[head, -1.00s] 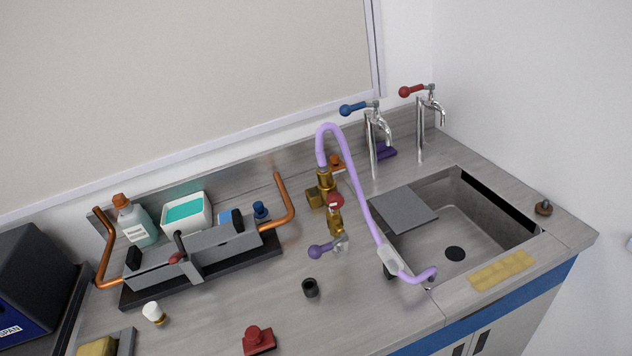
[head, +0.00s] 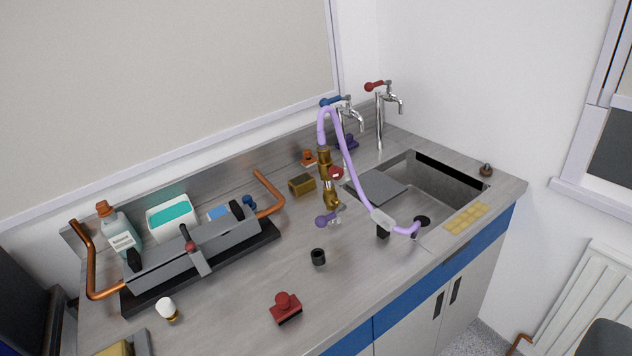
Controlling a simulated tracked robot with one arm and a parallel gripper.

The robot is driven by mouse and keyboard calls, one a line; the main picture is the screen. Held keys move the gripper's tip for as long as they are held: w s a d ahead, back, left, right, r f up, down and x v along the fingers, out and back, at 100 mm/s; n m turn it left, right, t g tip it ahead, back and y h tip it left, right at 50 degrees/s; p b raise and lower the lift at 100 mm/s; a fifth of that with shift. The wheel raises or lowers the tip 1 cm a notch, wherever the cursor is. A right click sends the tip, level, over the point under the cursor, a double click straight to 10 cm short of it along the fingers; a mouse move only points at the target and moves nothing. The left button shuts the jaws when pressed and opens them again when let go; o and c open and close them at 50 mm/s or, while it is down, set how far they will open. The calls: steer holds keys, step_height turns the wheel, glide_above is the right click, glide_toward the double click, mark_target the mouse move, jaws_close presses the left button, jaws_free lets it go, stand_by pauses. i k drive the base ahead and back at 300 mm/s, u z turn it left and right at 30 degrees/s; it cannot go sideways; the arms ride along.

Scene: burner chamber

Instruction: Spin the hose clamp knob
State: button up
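A purple hose (head: 352,165) rises from a brass fitting (head: 324,165) on the worktop, loops over and runs down to the near edge of the sink. A pale grey clamp-like block (head: 383,220) sits around the hose near its lower end, with a small black part (head: 383,233) below it. A red round knob (head: 336,173) is on the brass fitting. A purple knob (head: 325,219) with a silver part stands low beside the fitting. I cannot tell for certain which of these is the hose clamp knob. My gripper is not in view.
The sink (head: 440,185) lies right of the hose, with two taps behind it. A grey rig (head: 195,250) with copper pipes and bottles stands left. A black cup (head: 318,257), red knobbed block (head: 285,307) and white-capped piece (head: 167,308) sit in front.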

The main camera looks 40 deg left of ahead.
mark_target(334, 172)
steer(key=u, duration=0.1)
steer(key=i, duration=1)
steer(key=u, duration=0.05)
